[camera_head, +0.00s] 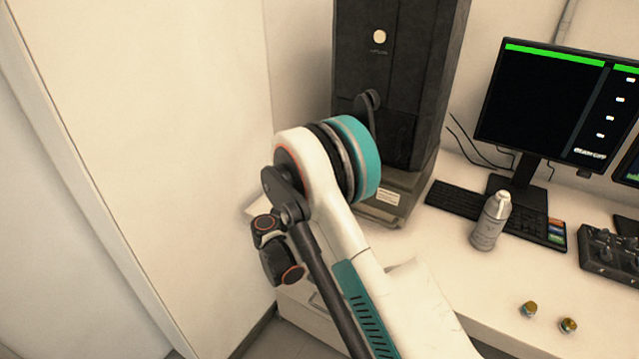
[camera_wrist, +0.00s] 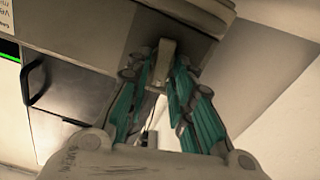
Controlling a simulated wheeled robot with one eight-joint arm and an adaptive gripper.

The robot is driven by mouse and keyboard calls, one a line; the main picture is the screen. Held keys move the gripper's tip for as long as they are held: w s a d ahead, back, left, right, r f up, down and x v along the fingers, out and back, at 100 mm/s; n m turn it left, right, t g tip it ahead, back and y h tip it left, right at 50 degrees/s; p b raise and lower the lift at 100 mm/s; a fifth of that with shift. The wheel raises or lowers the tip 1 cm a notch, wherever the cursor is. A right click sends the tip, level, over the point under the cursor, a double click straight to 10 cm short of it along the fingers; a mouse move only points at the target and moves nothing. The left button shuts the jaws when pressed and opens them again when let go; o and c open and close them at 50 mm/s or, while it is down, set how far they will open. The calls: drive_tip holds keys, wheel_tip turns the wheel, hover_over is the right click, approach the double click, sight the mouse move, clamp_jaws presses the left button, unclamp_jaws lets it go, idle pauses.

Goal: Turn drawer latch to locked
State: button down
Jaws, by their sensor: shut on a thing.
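In the wrist view my gripper (camera_wrist: 163,68), with teal-sided fingers, is shut on a small tan latch (camera_wrist: 166,50). The latch juts from the edge of a dark grey housing (camera_wrist: 100,30), and a fingertip lies on each side of it. Its lower end is between the fingers. I cannot read any locked or unlocked mark. In the head view the tall dark microscope cabinet (camera_head: 385,60) stands on the bench, and my arm hides the gripper and the latch.
A black bar handle (camera_wrist: 34,82) on a grey panel shows in the wrist view. On the bench (camera_head: 450,270) are a keyboard (camera_head: 455,198), a bottle (camera_head: 490,222), a control box (camera_head: 612,255) and two small capped pieces. A monitor (camera_head: 555,100) stands behind. A pale wall panel (camera_head: 160,150) is left.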

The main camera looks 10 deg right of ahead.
drive_tip(key=n, duration=0.7)
drive_tip(key=shift+w+a+f, duration=0.15)
drive_tip(key=shift+w+a, duration=0.05)
drive_tip(key=shift+a, duration=0.05)
idle(0.5)
drive_tip(key=c, duration=1.5)
unclamp_jaws()
drive_tip(key=shift+c, duration=0.2)
drive_tip(key=v, duration=1.2)
